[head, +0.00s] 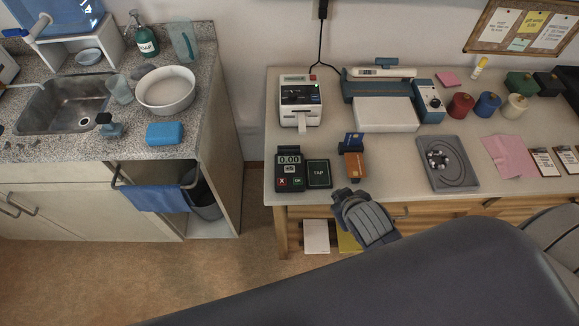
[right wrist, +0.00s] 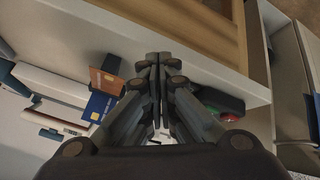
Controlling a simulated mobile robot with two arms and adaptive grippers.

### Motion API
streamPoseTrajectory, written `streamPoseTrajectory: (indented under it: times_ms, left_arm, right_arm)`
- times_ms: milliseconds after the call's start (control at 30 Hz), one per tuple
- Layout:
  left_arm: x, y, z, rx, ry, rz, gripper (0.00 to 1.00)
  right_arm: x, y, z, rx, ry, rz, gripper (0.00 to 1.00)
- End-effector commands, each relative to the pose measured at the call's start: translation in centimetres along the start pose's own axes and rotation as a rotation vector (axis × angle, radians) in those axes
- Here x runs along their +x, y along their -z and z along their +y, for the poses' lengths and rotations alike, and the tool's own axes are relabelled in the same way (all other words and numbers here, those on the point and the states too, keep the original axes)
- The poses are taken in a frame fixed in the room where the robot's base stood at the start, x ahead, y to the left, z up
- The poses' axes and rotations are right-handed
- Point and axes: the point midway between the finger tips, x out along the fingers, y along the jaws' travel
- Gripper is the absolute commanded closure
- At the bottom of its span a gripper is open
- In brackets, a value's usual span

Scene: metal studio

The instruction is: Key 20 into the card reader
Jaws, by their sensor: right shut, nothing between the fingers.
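The card reader (head: 290,170) lies near the front left corner of the right-hand table. It is dark, its display reads 0.00, and a red X key and a green OK key show at its lower edge. A dark TAP pad (head: 318,173) sits at its right. My right gripper (head: 339,194) is shut and empty at the table's front edge, to the right of and in front of the reader, apart from it. In the right wrist view its closed fingertips (right wrist: 157,58) touch nothing. A dark piece with a red part (right wrist: 228,106), probably the reader, is partly hidden by the finger. My left gripper is not in view.
A holder with a blue and an orange card (head: 354,164) stands right of the TAP pad, close to my right gripper. A receipt printer (head: 300,100) is behind the reader. A grey tray (head: 462,180) lies further right. The sink counter (head: 212,70) is left, across a gap.

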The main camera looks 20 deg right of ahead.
Motion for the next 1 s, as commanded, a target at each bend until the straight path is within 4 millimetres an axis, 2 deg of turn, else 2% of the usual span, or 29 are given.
streamPoseTrajectory:
  times_ms: [33, 100, 167, 300, 367, 433, 533, 633, 767, 900, 1000]
  left_arm:
    - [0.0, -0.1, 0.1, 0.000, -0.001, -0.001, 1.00]
    - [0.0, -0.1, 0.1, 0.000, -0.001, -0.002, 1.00]
    - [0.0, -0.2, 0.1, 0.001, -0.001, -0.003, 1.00]
    - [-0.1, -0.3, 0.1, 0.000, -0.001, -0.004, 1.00]
    - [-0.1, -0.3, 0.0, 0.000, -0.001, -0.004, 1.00]
    - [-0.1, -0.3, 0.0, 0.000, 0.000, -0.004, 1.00]
    - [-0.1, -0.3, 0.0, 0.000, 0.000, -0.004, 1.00]
    - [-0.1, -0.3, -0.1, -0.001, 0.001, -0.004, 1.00]
    - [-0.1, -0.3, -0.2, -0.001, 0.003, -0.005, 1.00]
    - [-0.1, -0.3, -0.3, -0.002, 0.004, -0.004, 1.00]
    - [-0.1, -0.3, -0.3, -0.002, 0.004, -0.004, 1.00]
  right_arm:
    - [-0.5, 2.4, 1.6, -0.020, -0.053, 0.074, 1.00]
    - [-1.0, 5.8, 3.6, -0.061, -0.130, 0.185, 1.00]
    - [-1.7, 8.9, 5.2, -0.106, -0.198, 0.292, 1.00]
    - [-4.6, 17.3, 7.9, -0.273, -0.363, 0.588, 1.00]
    - [-6.5, 20.9, 8.1, -0.372, -0.427, 0.727, 1.00]
    - [-9.0, 24.5, 7.5, -0.506, -0.491, 0.880, 1.00]
    - [-12.2, 28.5, 5.2, -0.726, -0.556, 1.080, 1.00]
    - [-14.5, 30.7, 1.8, -0.977, -0.585, 1.246, 1.00]
    - [-15.2, 31.1, -3.1, -1.350, -0.571, 1.391, 1.00]
    - [-12.7, 28.9, -6.9, -1.785, -0.481, 1.426, 1.00]
    - [-9.5, 26.5, -7.7, -2.078, -0.375, 1.365, 1.00]
